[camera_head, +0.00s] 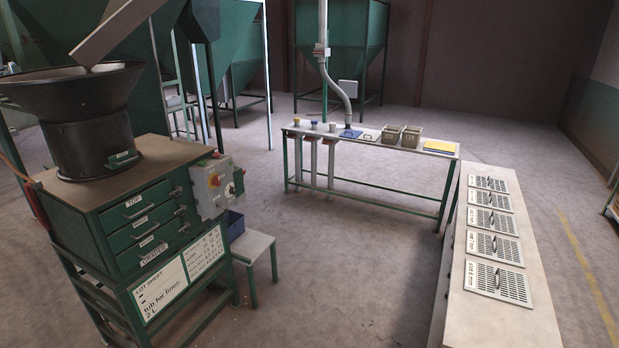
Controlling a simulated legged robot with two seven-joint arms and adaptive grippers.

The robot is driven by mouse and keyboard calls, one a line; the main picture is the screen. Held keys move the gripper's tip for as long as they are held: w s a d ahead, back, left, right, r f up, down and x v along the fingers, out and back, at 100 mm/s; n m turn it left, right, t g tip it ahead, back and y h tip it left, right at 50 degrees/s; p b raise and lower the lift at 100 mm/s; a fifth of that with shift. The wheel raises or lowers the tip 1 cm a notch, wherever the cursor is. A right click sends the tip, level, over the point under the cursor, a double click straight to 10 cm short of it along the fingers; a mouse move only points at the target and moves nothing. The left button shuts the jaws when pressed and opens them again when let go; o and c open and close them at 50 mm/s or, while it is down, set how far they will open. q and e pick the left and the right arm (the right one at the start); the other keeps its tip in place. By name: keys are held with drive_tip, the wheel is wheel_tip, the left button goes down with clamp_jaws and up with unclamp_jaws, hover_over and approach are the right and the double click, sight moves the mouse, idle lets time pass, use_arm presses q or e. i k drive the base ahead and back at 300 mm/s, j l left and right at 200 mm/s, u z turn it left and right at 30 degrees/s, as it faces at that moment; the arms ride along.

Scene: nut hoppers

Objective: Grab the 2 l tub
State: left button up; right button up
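Two olive-grey tubs stand side by side on the far bench, a left tub (391,134) and a right tub (411,137). A blue open bin (234,225) sits on a low stool beside the green grader cabinet. A lot sheet (180,280) on the grader's front reads "tub for fines: 2 L". I see no readable size marking on any of these containers, so I cannot tell which one is the 2 l tub. Neither of my grippers shows in this view.
A long pale counter (493,310) with several slotted grates stands at right. The grader cabinet (130,190) fills the left. Open floor (340,260) lies between.

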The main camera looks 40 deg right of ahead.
sight(411, 137)
drive_tip(key=z, duration=1.85)
drive_tip(key=i+u, duration=0.35)
drive_tip(key=i, duration=0.8)
drive_tip(key=i+j, duration=0.15)
drive_tip(key=i, duration=2.25)
drive_tip(key=i+z, duration=0.2)
drive_tip(key=i, duration=0.25)
drive_tip(key=i+j+z, duration=0.25)
drive_tip(key=i, duration=0.2)
drive_tip(key=i+j+z, duration=0.2)
drive_tip(key=i, duration=0.25)
drive_tip(key=i+z, duration=0.1)
drive_tip(key=z, duration=0.85)
drive_tip(key=i+j+z, duration=0.3)
drive_tip(key=j, duration=0.15)
drive_tip(key=i+j+z, duration=0.1)
drive_tip(key=j+z, duration=0.2)
drive_tip(key=i+j+z, duration=0.1)
drive_tip(key=j+z, duration=0.25)
drive_tip(key=j, duration=0.25)
drive_tip(key=j+z, duration=0.3)
drive_tip(key=j, duration=0.2)
